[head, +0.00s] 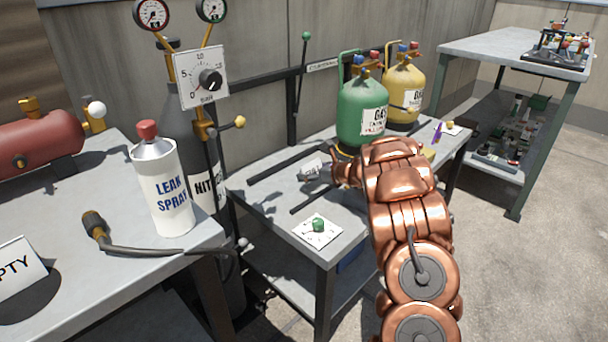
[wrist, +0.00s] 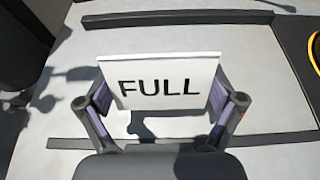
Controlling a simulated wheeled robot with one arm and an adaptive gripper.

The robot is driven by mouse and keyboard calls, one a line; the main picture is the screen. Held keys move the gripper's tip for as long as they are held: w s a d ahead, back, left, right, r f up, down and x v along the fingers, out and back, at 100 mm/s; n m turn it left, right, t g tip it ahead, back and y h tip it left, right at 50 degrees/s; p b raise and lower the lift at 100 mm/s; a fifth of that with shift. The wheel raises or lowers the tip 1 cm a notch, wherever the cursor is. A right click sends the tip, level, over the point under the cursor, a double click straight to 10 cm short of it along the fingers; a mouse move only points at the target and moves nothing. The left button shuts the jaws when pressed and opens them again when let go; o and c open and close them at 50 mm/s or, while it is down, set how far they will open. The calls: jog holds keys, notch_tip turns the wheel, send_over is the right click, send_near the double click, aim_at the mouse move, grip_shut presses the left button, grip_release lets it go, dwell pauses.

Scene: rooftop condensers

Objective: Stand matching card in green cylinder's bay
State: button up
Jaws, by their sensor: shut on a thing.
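My gripper (head: 322,172) is shut on a white card reading "FULL" (wrist: 160,84), which it grips by its left and right edges, as the wrist view shows. The card looks upright and faces the wrist camera; I cannot tell whether its lower edge touches the bench. The green gas cylinder (head: 362,112) stands on the low grey bench, to the right of my gripper. Dark rails (head: 287,164) lie on the bench top around the bare bay left of the cylinder. Another card, its visible letters "PTY" (head: 20,268), stands on the near left table.
A yellow gas cylinder (head: 406,92) stands behind the green one. A white plate with a green knob (head: 318,226) lies at the bench's near end. A leak spray can (head: 162,185) and a hose stand left. A dark tall cylinder (head: 202,150) with gauges stands between the tables.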

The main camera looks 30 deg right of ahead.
jog(key=shift+w+d+f, duration=0.1)
jog(key=shift+w+d, duration=0.05)
jog(key=shift+w, duration=0.85)
jog(key=shift+w+d+f, duration=0.15)
jog(key=shift+w, duration=0.85)
jog(key=shift+w+d+f, duration=0.1)
jog(key=shift+w+d, duration=0.05)
jog(key=shift+w, duration=0.85)
jog(key=shift+f+b, duration=0.7)
jog(key=shift+f, duration=0.95)
jog(key=shift+f, duration=0.1)
jog(key=o, duration=0.7)
jog(key=shift+r, duration=0.2)
jog(key=v, duration=0.6)
jog(key=p+v, duration=0.1)
jog(key=v, duration=0.5)
jog(key=shift+s+f, duration=0.15)
jog(key=shift+f, duration=0.05)
